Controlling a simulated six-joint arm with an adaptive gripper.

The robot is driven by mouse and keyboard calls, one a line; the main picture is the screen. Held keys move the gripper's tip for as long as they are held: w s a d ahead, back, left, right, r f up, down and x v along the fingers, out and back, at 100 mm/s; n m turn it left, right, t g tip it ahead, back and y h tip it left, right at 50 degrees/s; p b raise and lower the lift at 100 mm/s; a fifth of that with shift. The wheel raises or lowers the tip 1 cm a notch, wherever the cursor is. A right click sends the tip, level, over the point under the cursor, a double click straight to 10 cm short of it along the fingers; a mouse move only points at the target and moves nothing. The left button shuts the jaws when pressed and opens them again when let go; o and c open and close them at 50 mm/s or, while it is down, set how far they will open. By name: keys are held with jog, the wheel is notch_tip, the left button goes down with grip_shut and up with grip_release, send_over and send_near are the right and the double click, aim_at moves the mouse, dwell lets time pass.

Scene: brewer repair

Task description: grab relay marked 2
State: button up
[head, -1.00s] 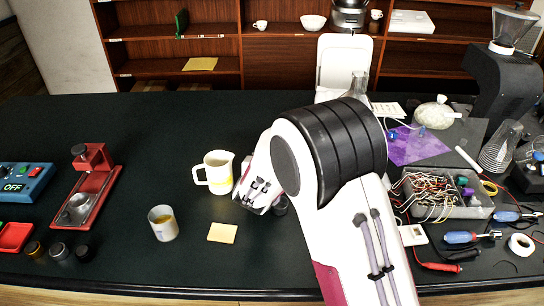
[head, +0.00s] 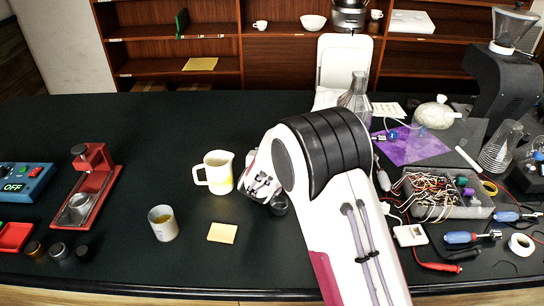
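No relay with a readable mark 2 shows in the head view. A grey parts box (head: 480,212) at the right holds tangled wires and small purple and green pieces, too small to identify. A small blue piece (head: 392,134) lies at the left edge of a purple sheet (head: 418,150); I cannot tell what it is. My arm rises from the bottom edge and bends at a black-banded elbow in the middle. Its white forearm points down and left, beside the measuring jug (head: 217,172).
A glass flask (head: 357,95) stands behind my elbow. Blue-handled screwdrivers (head: 460,237), a red probe (head: 440,267) and a tape roll (head: 521,244) lie at the right. A cup (head: 162,223) and a yellow note (head: 222,233) are left of my arm.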

dwell(0.3)
grip_shut()
jog(key=shift+r, duration=5.05)
